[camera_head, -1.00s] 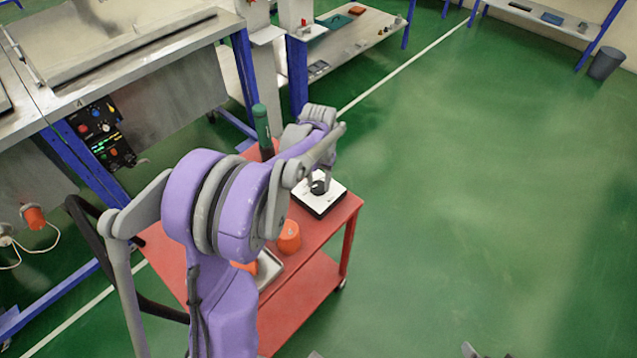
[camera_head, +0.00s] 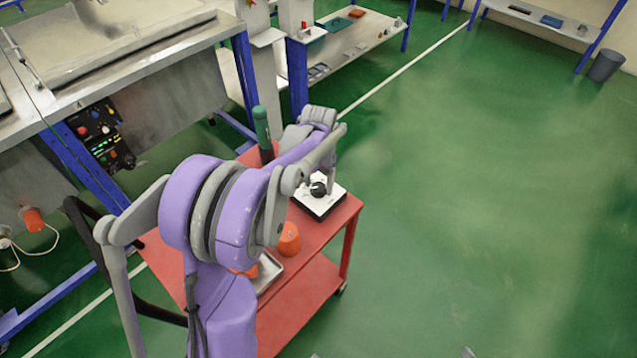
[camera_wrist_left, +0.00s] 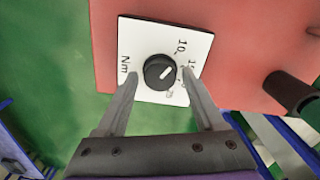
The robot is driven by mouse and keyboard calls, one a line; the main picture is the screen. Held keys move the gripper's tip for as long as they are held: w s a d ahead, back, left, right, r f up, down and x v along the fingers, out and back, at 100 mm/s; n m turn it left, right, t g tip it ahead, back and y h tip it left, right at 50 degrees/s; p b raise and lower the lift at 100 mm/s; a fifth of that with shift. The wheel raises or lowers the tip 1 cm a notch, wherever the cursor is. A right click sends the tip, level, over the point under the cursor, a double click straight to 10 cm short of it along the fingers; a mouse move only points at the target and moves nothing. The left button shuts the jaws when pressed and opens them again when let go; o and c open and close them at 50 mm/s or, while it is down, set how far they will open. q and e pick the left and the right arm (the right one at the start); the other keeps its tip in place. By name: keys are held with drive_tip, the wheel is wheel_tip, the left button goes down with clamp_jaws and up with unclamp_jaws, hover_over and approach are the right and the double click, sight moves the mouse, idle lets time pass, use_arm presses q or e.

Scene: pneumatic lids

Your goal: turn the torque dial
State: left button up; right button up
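The torque dial (camera_head: 318,189) is a round black knob on a white-topped box (camera_head: 324,206) on the red cart. In the left wrist view, the dial (camera_wrist_left: 158,72) has a white pointer line slanting to the upper right, toward the printed numbers. "10" and "Nm" are readable on the white plate (camera_wrist_left: 141,32); other marks are partly hidden by a finger. My left gripper (camera_wrist_left: 160,74) is open, with one finger on each side of the dial. Gaps show between fingers and knob, so it looks ungripped. In the head view, my left gripper (camera_head: 323,180) is at the dial, partly hidden by my arm.
The red cart (camera_head: 318,238) also carries a green-topped dark cylinder (camera_head: 262,130), an orange cup-like piece (camera_head: 289,238) and a metal tray (camera_head: 270,273). A workbench with a control panel (camera_head: 101,135) stands at left. The green floor to the right is clear.

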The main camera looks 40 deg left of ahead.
sight(319, 187)
use_arm(q)
drive_tip(key=shift+o, duration=0.2)
wheel_tip(319, 187, up, 11)
drive_tip(key=shift+p, duration=0.3)
drive_tip(key=shift+d+f, duration=0.1)
idle(0.6)
drive_tip(key=s+d+f+m+t, duration=0.1)
drive_tip(key=s+d+f+t, duration=0.1)
drive_tip(key=s+d, duration=0.7)
drive_tip(key=s+d+f+m+t, duration=0.1)
drive_tip(key=s+d+f+t, duration=0.2)
drive_tip(key=s+d, duration=0.5)
drive_tip(key=shift+s+d, duration=0.35)
